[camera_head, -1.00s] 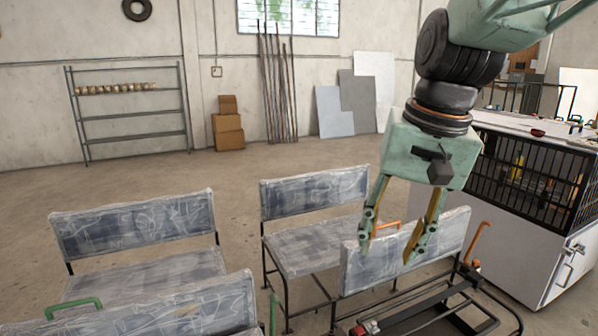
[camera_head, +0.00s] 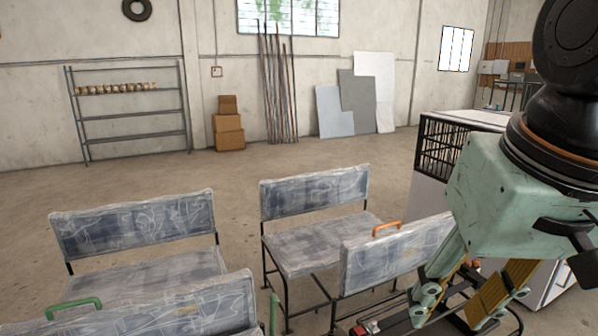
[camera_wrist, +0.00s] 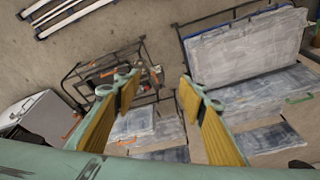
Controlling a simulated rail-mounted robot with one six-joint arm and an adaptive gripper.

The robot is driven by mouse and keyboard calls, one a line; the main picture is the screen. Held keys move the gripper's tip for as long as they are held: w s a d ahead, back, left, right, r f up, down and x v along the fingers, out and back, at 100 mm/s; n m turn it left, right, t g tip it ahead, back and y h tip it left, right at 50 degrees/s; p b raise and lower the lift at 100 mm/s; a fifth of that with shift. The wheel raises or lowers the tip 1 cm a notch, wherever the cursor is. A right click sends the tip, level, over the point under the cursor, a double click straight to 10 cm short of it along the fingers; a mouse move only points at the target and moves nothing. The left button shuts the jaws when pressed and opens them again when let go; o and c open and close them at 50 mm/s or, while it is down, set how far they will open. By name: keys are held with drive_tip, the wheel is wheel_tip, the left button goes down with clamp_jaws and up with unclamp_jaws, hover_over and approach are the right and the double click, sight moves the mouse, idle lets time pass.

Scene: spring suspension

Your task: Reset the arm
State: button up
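My gripper (camera_head: 468,305) is at the lower right of the head view, close to the camera. It is pale green with yellow finger pads. In the wrist view my gripper (camera_wrist: 160,105) shows its two fingers spread wide apart with nothing between them. The fingers hang over the black metal frame (camera_wrist: 92,88) and seats, and nothing is held. In the head view the fingertips partly cover the frame and the right seat.
Grey worn seats (camera_head: 135,228) fill the lower left and middle, one with an orange handle (camera_head: 386,228) behind it and a green handle (camera_head: 75,306) at left. A white cabinet with a dark grille (camera_head: 440,147) stands at right.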

drive_tip(key=s+d+f, duration=0.1)
drive_tip(key=s, duration=0.5)
drive_tip(key=shift+s+d+f+n+t, duration=0.15)
drive_tip(key=shift+s+f+n+t, duration=0.15)
drive_tip(key=shift+n, duration=0.1)
